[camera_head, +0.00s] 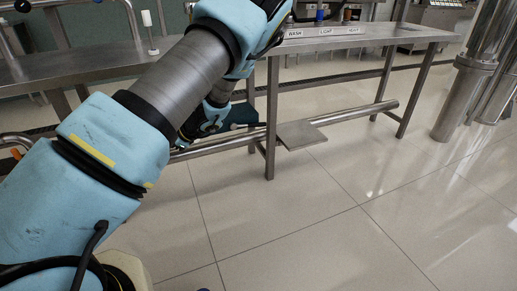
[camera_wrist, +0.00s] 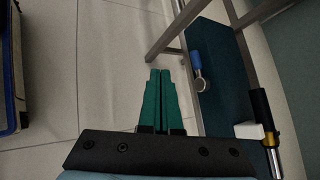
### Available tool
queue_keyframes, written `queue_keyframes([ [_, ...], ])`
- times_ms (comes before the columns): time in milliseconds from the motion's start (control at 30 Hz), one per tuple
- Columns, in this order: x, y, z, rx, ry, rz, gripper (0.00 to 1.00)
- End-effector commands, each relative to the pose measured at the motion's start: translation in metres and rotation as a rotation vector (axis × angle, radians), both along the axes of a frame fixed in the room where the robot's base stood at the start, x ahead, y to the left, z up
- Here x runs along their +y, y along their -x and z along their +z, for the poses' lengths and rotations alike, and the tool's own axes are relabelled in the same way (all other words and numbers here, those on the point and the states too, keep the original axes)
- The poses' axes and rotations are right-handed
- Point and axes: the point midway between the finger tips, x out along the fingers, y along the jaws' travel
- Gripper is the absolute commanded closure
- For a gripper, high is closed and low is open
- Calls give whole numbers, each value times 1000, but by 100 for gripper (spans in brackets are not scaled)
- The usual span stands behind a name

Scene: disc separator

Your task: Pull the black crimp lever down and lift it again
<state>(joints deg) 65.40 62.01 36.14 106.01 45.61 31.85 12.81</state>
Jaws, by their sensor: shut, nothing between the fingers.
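My gripper (camera_wrist: 158,74) shows in the wrist view with its two green fingers together and nothing between them. A black cylindrical handle (camera_wrist: 260,106), which may be the crimp lever, is at the right of the wrist view. It sits by a white block, a brass-coloured collar and a steel rod. My fingers are to the left of this handle and apart from it. In the head view my arm covers much of the left side, and I cannot make out the lever or the fingertips there.
A steel bench (camera_head: 370,34) with labelled strips stands at the back. A low steel pipe (camera_head: 350,113) and a flat plate (camera_head: 301,134) are below it. A blue-handled part (camera_wrist: 195,60) lies near a dark teal panel (camera_wrist: 222,80). The tiled floor (camera_head: 310,225) is clear in front.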

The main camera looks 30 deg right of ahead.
Motion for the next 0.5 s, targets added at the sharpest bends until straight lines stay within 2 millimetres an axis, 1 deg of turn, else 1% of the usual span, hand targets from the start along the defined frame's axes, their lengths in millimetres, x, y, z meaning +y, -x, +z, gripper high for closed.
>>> queue_keyframes([
  [33,-28,-9,-33,-17,-89,-116,100],
  [67,-43,-14,-41,-30,-140,-181,100],
  [100,-67,-19,-52,-49,-211,-271,100],
  [167,-104,-24,-68,-83,-318,-405,100],
  [200,-133,-25,-78,-108,-389,-495,100],
  [233,-155,-24,-85,-128,-442,-563,100],
  [267,-177,-22,-93,-151,-495,-630,100],
  [300,-207,-16,-102,-182,-563,-714,100],
  [333,-229,-11,-108,-206,-612,-773,100],
  [367,-249,-4,-114,-228,-659,-830,100],
  [400,-275,5,-122,-258,-715,-898,100],
  [500,-326,29,-137,-323,-826,-1031,100],
])
